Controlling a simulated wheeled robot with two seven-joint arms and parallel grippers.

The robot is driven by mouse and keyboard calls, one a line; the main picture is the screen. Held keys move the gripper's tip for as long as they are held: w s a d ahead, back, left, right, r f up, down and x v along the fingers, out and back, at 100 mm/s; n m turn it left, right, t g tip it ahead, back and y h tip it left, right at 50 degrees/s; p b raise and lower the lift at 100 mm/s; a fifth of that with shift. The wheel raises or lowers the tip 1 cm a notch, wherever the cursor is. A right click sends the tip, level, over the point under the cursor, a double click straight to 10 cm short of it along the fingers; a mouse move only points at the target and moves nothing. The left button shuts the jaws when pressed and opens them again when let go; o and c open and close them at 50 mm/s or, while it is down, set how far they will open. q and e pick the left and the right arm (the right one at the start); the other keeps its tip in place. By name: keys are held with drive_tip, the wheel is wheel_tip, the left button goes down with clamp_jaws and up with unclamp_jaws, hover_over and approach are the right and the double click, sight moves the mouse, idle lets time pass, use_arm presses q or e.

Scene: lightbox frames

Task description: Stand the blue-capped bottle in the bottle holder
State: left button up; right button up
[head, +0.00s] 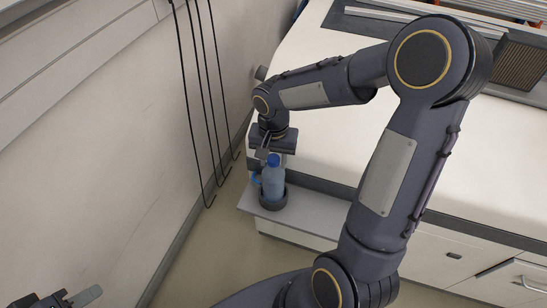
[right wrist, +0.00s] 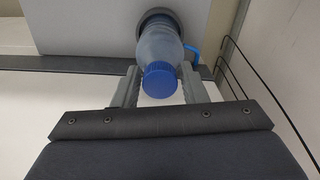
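The blue-capped bottle (head: 272,180) is translucent blue with a blue side handle. It stands upright, its base inside the dark round bottle holder (head: 273,203) on a low grey ledge. In the right wrist view the bottle (right wrist: 160,48) is seen from the cap end, and the holder's ring (right wrist: 157,13) surrounds its base. My right gripper (head: 268,152) is at the bottle's top; its fingers (right wrist: 160,82) lie on both sides with no clear gap at the shoulder. My left gripper (head: 75,298) is low at the left, partly cut off, apart from the bottle; its opening is unclear.
A wall (head: 110,130) with thin dark hanging rods (head: 205,110) rises left of the ledge (head: 315,213). A white counter (head: 325,140) lies behind the bottle. White drawers (head: 470,262) are at the lower right. Open floor (head: 205,265) lies in front.

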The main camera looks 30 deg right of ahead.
drive_tip(key=shift+o, duration=1.1)
wheel_tip(320, 180, up, 11)
drive_tip(key=s+a+n+t+y, duration=0.2)
drive_tip(key=s+n, duration=0.1)
drive_tip(key=s, duration=0.5)
drive_tip(key=s+a+n+t+y, duration=0.1)
drive_tip(key=s+a+n+t, duration=0.1)
drive_tip(key=s, duration=0.7)
drive_tip(key=shift+n+t+y, duration=0.4)
drive_tip(key=shift+n+t, duration=0.4)
drive_tip(key=shift+a+r, duration=0.1)
drive_tip(key=shift+c, duration=0.3)
